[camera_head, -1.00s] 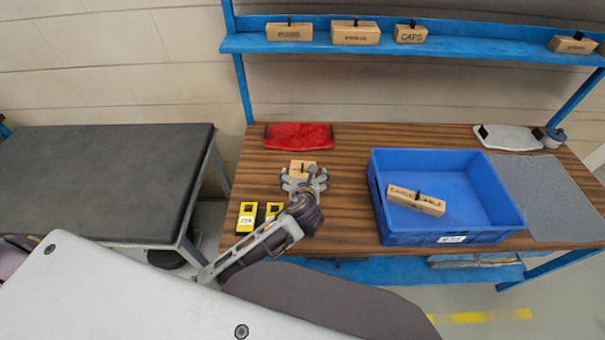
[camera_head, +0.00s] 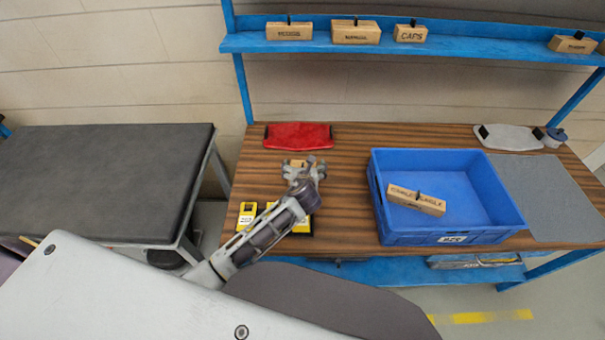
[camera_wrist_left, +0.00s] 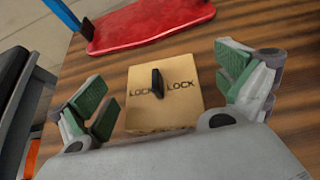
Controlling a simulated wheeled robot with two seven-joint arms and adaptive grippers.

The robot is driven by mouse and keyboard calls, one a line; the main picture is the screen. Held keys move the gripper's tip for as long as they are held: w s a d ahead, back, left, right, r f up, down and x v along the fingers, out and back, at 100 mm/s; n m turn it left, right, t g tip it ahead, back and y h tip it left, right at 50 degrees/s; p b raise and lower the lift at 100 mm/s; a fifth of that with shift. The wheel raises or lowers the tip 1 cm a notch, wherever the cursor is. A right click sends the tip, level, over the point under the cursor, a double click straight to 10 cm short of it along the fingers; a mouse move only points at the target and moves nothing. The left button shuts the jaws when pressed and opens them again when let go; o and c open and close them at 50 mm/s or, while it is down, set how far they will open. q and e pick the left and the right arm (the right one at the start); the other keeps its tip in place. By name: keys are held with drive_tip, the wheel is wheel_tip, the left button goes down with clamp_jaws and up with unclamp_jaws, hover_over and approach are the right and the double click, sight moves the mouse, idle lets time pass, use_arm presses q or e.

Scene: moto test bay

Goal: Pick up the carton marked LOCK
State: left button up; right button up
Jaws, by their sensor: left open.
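The carton marked LOCK (camera_wrist_left: 150,108) is a small tan box with a dark upright tab on top. It lies on the wooden bench (camera_head: 350,150) and its lettering shows in the left wrist view. In the head view the carton (camera_head: 297,162) is mostly hidden behind my gripper. My left gripper (camera_head: 304,170) is open over the carton. In the left wrist view its green-padded fingers (camera_wrist_left: 163,95) stand on either side of the carton, with gaps on both sides. My right gripper is not in view.
A red pad (camera_head: 298,135) lies behind the carton. Yellow cases (camera_head: 247,215) lie in front, partly behind my arm. A blue bin (camera_head: 385,215) holding a carton (camera_head: 415,200) stands to the right. A blue shelf (camera_head: 350,45) with several cartons is above.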

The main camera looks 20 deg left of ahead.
sight(303, 164)
use_arm(q)
drive_tip(key=shift+x, duration=2.6)
drive_tip(key=shift+s+a, duration=0.15)
drive_tip(key=c, duration=1.1)
